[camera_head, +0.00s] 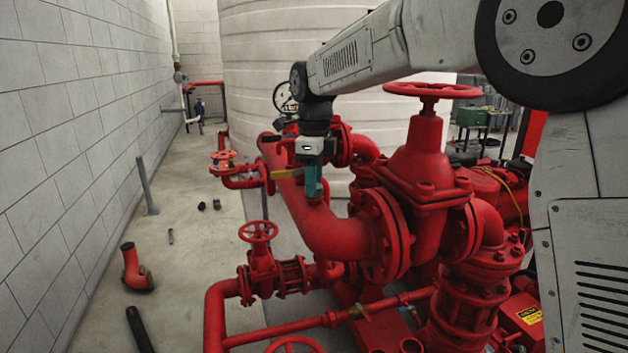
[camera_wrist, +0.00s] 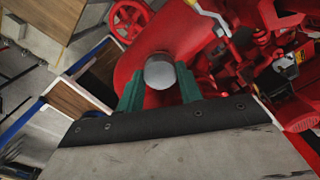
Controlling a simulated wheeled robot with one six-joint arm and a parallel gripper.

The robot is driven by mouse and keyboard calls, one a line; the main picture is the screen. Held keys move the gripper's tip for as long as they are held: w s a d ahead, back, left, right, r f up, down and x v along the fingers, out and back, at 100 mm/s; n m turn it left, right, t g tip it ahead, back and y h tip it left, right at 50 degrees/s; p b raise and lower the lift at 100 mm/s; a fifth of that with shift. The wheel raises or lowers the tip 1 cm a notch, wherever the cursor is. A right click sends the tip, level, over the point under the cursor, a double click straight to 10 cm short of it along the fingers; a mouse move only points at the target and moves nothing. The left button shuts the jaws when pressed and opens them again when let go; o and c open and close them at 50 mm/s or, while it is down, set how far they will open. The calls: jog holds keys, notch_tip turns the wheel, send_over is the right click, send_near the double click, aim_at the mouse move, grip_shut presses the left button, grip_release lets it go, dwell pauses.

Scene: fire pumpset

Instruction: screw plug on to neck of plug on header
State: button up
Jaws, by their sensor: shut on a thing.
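My gripper (camera_head: 313,184) has teal fingers and points down over the top of the large red header pipe (camera_head: 335,228). In the wrist view my gripper (camera_wrist: 158,84) is shut on a grey, round-faced plug (camera_wrist: 160,70), with one finger at each side. Behind the plug the red header (camera_wrist: 165,42) fills the middle of that view. In the head view the fingers hide the plug. The neck is not clearly visible in either view, so I cannot tell whether the plug touches it.
A yellow-handled lever (camera_head: 287,173) is close left of my gripper; a yellow lever (camera_wrist: 207,14) also shows in the wrist view. A large red gate valve (camera_head: 425,155) stands right. Loose fittings, including a red elbow (camera_head: 134,268), lie on the open floor at left.

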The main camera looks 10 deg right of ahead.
jog(key=shift+s+f+m, duration=0.1)
jog(key=shift+s+m, duration=0.05)
jog(key=shift+m, duration=0.85)
jog(key=m, duration=0.4)
jog(key=shift+m, duration=0.3)
jog(key=o, duration=1)
jog(key=shift+s, duration=0.1)
